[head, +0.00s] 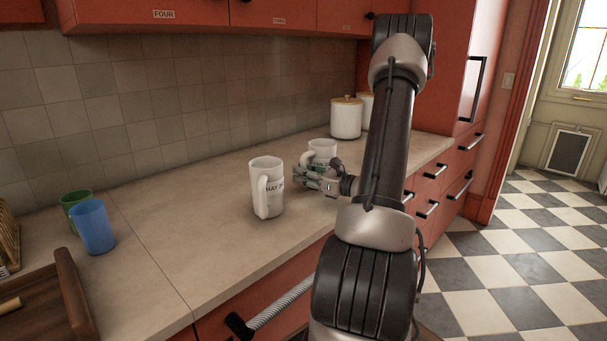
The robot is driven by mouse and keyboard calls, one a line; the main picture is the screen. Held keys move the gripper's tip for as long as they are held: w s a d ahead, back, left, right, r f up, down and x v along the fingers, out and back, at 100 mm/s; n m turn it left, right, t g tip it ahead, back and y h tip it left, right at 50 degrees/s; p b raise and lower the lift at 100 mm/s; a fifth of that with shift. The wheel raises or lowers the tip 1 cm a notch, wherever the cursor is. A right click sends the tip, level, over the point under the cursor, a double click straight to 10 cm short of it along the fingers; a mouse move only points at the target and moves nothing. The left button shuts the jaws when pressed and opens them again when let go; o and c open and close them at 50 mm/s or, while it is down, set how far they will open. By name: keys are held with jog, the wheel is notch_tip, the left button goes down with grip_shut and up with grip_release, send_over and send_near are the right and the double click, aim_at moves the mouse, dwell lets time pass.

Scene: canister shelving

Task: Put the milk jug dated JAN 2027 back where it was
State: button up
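Two white jugs stand on the beige counter (190,205). The nearer jug (270,175) is upright, has its handle on the left and bears a dark label starting "MAY 2"; the rest of the label is cut off by its curve. The other jug (323,147) is just behind and to the right, with its handle towards the left. Its lower part and most of its label are hidden by my gripper, so I cannot read a date. My gripper (303,177) points left, low over the counter, in front of this jug. I cannot tell whether its fingers hold anything.
White canisters with wooden lids (346,118) stand at the back right. A green cup (74,203) and blue cup (95,228) are at the left, near a brown wooden tray (72,290). Red cabinets (180,15) hang above.

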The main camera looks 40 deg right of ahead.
jog(key=shift+o, duration=1.4)
jog(key=shift+r, duration=0.15)
jog(key=v, duration=1.1)
jog(key=shift+s+d, duration=0.1)
jog(key=shift+s, duration=0.1)
jog(key=shift+s+a+r+n+y, duration=0.1)
jog(key=shift+a+r+n+y, duration=0.05)
jog(key=shift+a+n+y, duration=0.15)
jog(key=s+a+r+n+g+y, duration=0.2)
jog(key=s+a+n+g, duration=0.1)
jog(key=a+n+g, duration=0.65)
jog(key=s+a+r+n+g+y, duration=0.1)
jog(key=s+a+r+n+g, duration=0.4)
jog(key=a, duration=0.7)
jog(key=s+r+n+t+h, duration=0.1)
jog(key=n+h, duration=0.3)
jog(key=n, duration=0.4)
jog(key=s+d+r+n+t+h, duration=0.1)
jog(key=s+r+n+h, duration=0.3)
jog(key=n, duration=0.5)
jog(key=shift+h, duration=0.7)
